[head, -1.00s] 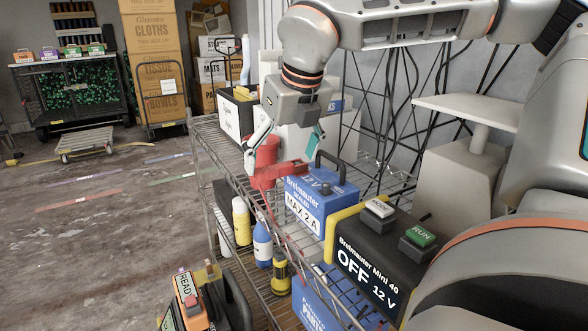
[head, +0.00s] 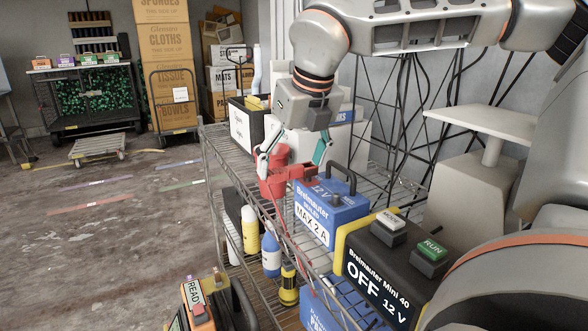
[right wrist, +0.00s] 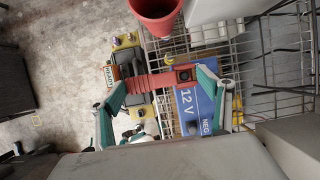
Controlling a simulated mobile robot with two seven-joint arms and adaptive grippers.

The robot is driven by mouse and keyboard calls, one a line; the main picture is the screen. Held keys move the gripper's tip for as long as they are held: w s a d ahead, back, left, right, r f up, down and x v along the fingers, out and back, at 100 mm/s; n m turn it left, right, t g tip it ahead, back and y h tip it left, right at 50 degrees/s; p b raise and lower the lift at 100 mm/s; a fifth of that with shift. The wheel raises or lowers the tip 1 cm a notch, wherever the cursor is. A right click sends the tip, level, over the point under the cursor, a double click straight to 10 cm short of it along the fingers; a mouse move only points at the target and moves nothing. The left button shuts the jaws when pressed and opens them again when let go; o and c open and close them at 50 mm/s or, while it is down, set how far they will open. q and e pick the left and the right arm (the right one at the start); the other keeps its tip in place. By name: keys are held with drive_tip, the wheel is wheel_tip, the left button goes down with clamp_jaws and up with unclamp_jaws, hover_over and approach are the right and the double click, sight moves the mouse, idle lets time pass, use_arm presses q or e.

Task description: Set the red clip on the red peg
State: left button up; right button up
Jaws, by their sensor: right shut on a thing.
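The red clip (head: 302,172) is held between the fingers of my right gripper (head: 294,168), above the left edge of a blue 12 V box (head: 330,215) on the wire rack. In the right wrist view the red ribbed clip (right wrist: 150,82) spans between the two teal fingers of the gripper (right wrist: 160,95), next to the blue box (right wrist: 192,112) marked NEG. A thin red cable (head: 279,222) hangs below the clip. I cannot make out the red peg in either view. My left gripper is not in view.
A black and yellow Breimauter Mini 40 unit (head: 375,268) reads OFF, right of the blue box. Bottles (head: 270,250) stand on the lower shelf. An orange READY device (head: 198,312) is at the lower left.

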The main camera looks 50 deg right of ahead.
wheel_tip(320, 180, up, 17)
drive_tip(key=p, duration=0.2)
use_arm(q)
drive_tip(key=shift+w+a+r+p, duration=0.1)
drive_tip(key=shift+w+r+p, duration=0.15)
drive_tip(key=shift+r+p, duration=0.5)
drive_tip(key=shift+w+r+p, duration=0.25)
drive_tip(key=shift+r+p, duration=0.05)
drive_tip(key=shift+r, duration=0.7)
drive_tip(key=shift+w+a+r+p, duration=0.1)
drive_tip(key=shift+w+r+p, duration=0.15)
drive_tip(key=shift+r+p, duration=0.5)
use_arm(e)
wheel_tip(320, 180, up, 5)
hover_over(293, 168)
drive_tip(key=shift+r, duration=0.2)
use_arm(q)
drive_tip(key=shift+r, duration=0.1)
